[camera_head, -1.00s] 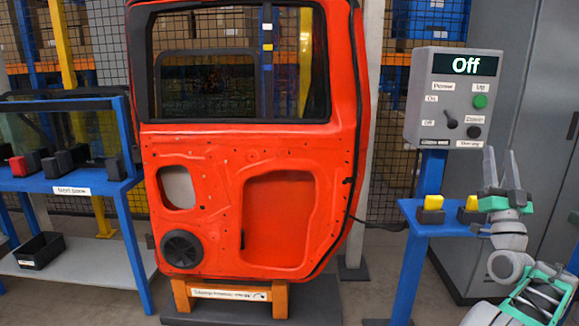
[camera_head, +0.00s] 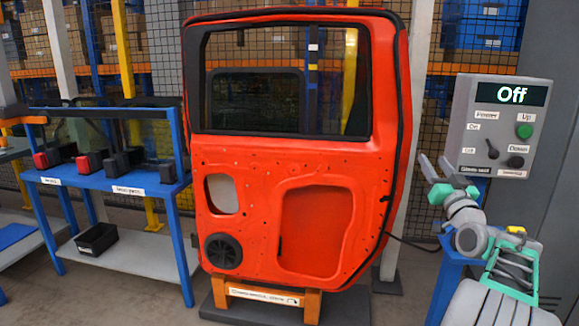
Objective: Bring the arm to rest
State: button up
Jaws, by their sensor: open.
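My gripper (camera_head: 436,170) is at the right of the head view, at the end of my grey and green arm. Its two fingers point up and to the left, spread apart with nothing between them. It is in front of the blue stand, left of and a little below the control box (camera_head: 496,125). The box's display reads "Off". It has a green button, a black button and a small lever. The red door (camera_head: 262,160) stands upright on its orange support to the left, apart from my gripper. My arm hides most of the blue stand's top.
A blue rack (camera_head: 150,187) with dark and red-ended blocks stands at the left, with a black bin (camera_head: 97,238) on its lower shelf. A dark cable runs from the door toward the stand.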

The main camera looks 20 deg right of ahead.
jog(key=w+a+r+n+g+y+p, duration=0.1)
jog(key=w+a+y+p, duration=0.2)
jog(key=a, duration=0.4)
jog(key=w+a+r+n+g+y+p, duration=0.1)
jog(key=w+a+g+p, duration=0.1)
jog(key=w+a, duration=0.45)
jog(key=s+a+f+n+g+y+p, duration=0.1)
jog(key=a+g+p, duration=0.15)
jog(key=a, duration=0.45)
jog(key=s+a+f+n+g+y+p, duration=0.1)
jog(key=s+a+f+g+p, duration=0.15)
jog(key=a, duration=0.55)
jog(key=a+f+g+y+p, duration=0.1)
jog(key=a+y+p, duration=0.15)
jog(key=a, duration=0.45)
jog(key=s+a+f+g+p, duration=0.1)
jog(key=s+a+g+p, duration=0.2)
jog(key=s, duration=0.5)
jog(key=s+a+f+n+g+p, duration=0.1)
jog(key=s+a+f+g+p, duration=0.1)
jog(key=s+a, duration=0.4)
jog(key=s+a+f+g+p, duration=0.2)
jog(key=s+a+g+p, duration=0.1)
jog(key=s, duration=0.7)
jog(key=shift+a+n+g+h+p, duration=0.3)
jog(key=shift+a+h+p, duration=0.2)
jog(key=shift+a, duration=0.25)
